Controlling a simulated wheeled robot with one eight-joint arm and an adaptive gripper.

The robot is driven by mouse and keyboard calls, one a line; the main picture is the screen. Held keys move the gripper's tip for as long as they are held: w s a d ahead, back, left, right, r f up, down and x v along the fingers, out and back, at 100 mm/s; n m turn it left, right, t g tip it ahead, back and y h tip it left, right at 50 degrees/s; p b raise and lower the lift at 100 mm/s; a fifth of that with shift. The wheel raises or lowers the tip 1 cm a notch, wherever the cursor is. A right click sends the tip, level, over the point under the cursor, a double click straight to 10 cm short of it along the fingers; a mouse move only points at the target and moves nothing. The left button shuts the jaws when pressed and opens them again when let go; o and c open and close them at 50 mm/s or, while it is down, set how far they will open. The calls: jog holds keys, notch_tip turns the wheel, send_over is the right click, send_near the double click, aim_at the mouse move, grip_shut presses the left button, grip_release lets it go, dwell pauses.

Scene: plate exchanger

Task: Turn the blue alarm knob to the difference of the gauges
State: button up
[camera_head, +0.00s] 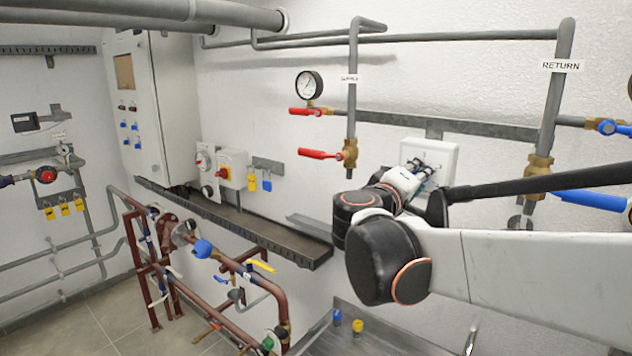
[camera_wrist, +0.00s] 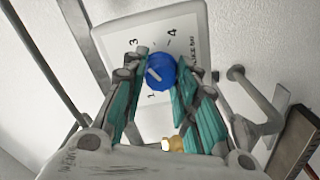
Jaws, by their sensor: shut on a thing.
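The blue alarm knob (camera_wrist: 161,72) sits on a white dial plate (camera_wrist: 188,38) in the wrist view. A pale pointer line shows on its face, slanting to the upper left. The figures 3 and 4 are printed above it, and a 1 shows below left. My gripper (camera_wrist: 160,78) has its teal-padded fingers closed on either side of the knob. In the head view my gripper (camera_head: 424,170) is at the white wall box (camera_head: 448,156) and hides the knob. A round gauge (camera_head: 309,84) hangs left of the SUPPLY pipe; its reading is too small to tell.
A RETURN pipe (camera_head: 556,95) stands right of the box. A second gauge (camera_head: 629,86) is cut off at the right edge. Red valve levers (camera_head: 318,154) and a blue lever (camera_head: 590,199) stick out nearby. A grey pipe (camera_wrist: 255,98) lies right of the fingers.

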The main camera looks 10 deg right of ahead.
jog(key=shift+s+a+r, duration=0.1)
jog(key=shift+a+r, duration=0.05)
jog(key=o, duration=0.8)
jog(key=shift+o, duration=1.4)
jog(key=v, duration=1.1)
jog(key=shift+a, duration=0.3)
jog(key=shift+s, duration=0.15)
